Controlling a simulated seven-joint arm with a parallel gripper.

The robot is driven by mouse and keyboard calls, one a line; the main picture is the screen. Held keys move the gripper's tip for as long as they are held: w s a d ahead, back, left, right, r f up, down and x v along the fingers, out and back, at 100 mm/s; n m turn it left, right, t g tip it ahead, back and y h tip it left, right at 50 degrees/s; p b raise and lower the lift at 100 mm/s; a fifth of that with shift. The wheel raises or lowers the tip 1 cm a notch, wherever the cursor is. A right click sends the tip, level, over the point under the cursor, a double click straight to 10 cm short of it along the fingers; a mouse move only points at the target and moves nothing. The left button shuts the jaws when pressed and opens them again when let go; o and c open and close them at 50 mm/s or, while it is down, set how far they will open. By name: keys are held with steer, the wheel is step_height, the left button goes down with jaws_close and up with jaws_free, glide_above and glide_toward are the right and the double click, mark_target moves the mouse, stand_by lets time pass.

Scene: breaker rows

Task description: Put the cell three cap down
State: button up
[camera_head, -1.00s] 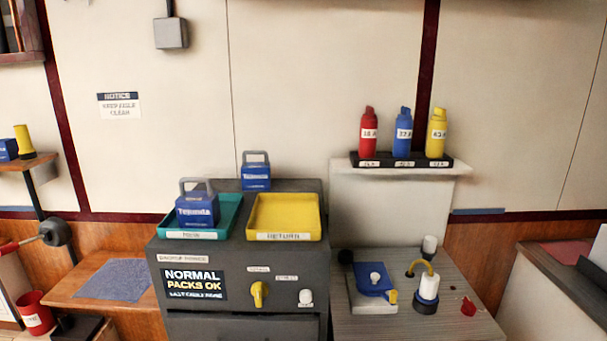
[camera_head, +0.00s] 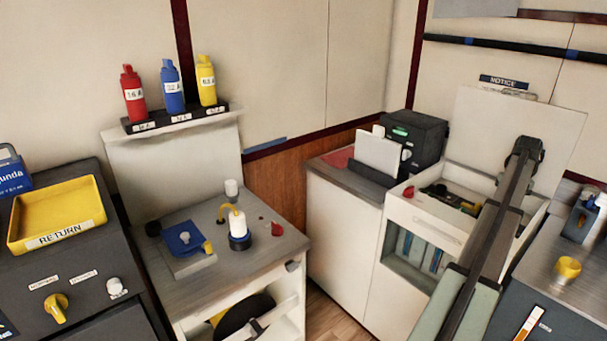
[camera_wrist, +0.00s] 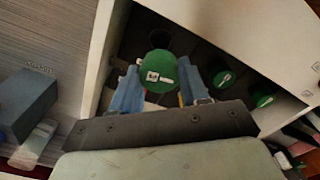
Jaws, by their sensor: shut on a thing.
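In the wrist view, a round green cap (camera_wrist: 158,68) with a white mark on top sits between the two blue fingers of my gripper (camera_wrist: 160,82). My gripper is shut on it. A dark round opening (camera_wrist: 145,38) shows just beyond the cap. Two more green caps, a middle one (camera_wrist: 222,78) and a far one (camera_wrist: 262,97), sit in a row to the right in the same dark recess. I cannot read which cell each belongs to. What lies under the held cap is hidden. In the head view, my fingers and the caps cannot be made out.
A pale wall (camera_wrist: 245,35) edges the recess. A grey surface (camera_wrist: 45,50) lies left of it. In the head view, a white cabinet (camera_head: 425,222) with an open top stands by my arm. A grey-topped bench (camera_head: 270,255) with a blue-and-white fixture stands left of it.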

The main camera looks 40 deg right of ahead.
steer(key=s+a+r+m, duration=0.2)
steer(key=a+r, duration=0.6)
steer(key=a, duration=0.2)
steer(key=shift+w+d+f, duration=0.1)
steer(key=shift+f, duration=5)
steer(key=shift+f, duration=0.1)
steer(key=o, duration=1)
step_height(320, 180, up, 12)
steer(key=shift+r, duration=0.2)
